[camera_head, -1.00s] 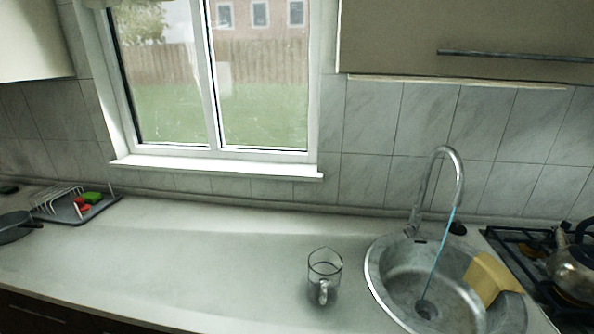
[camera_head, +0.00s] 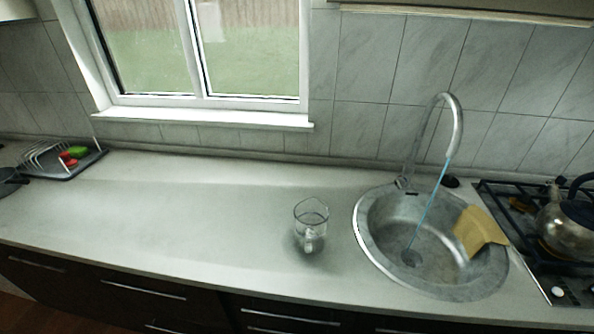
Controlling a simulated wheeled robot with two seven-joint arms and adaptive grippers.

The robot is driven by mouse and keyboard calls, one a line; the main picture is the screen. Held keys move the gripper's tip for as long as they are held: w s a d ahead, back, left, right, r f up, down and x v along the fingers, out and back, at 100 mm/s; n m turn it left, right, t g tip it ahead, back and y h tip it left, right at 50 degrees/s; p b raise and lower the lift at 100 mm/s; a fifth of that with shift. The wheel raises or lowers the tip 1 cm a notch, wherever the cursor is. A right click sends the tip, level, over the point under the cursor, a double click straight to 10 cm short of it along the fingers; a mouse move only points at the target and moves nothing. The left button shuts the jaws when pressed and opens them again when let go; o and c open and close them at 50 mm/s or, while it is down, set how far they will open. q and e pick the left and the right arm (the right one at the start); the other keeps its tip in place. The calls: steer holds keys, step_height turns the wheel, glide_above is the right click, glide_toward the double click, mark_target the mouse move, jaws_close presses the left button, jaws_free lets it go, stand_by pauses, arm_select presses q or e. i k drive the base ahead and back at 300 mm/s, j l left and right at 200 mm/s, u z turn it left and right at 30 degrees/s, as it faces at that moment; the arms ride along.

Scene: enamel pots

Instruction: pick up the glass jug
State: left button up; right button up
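The glass jug (camera_head: 311,222) stands upright on the pale countertop (camera_head: 180,215), just left of the sink. It is clear, appears empty, and its handle faces the front edge of the counter. Nothing touches it. Neither of my grippers is in view.
The round metal sink (camera_head: 372,232) has a tall curved faucet (camera_head: 456,120) with a thin blue stream and a yellow cloth (camera_head: 478,230) on its right rim. A stove with a kettle (camera_head: 562,222) is at the far right. A dish rack (camera_head: 45,158) is at the far left. The counter between rack and jug is clear.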

mark_target(311, 217)
steer(key=i+j+z, duration=0.1)
steer(key=j+z, duration=0.15)
steer(key=j, duration=0.4)
steer(key=j+z, duration=0.25)
steer(key=j, duration=0.4)
steer(key=j+z, duration=0.2)
steer(key=j, duration=0.5)
steer(key=k+j+z, duration=0.1)
steer(key=j+z, duration=0.15)
steer(key=j, duration=0.4)
steer(key=k+j+z, duration=0.25)
steer(key=j, duration=0.4)
steer(key=i+j, duration=0.05)
steer(key=i, duration=0.05)
